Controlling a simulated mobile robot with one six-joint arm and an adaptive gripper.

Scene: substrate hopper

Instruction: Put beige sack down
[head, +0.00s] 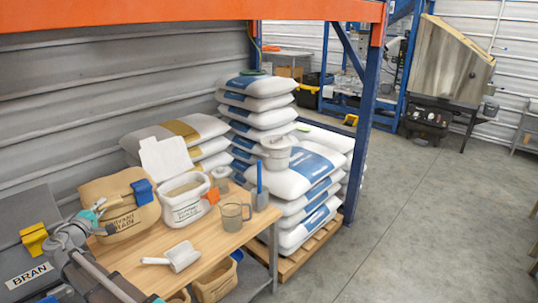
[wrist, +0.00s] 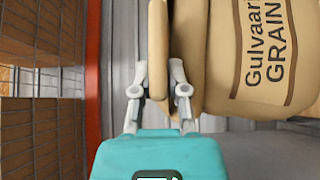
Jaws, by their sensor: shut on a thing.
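The beige sack (head: 128,215), printed with GRAIN and carrying a blue clip (head: 142,192), is at the left end of the wooden table (head: 135,258). I cannot tell whether its base touches the tabletop. My gripper (head: 97,213) is at the sack's left side in the head view. In the wrist view my gripper (wrist: 158,80) is shut on a narrow beige edge of the sack, between its two fingers. The sack's printed body (wrist: 265,55) fills the right of that view. My arm hides part of the table's left end.
An open white sack (head: 184,203) stands right of the beige one, with a clear mug (head: 234,216), a white scoop (head: 178,257) and a blue-handled tool (head: 260,190) nearby. A grey BRAN bin (head: 30,262) is at left. Stacked sacks (head: 300,180) stand behind on a pallet.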

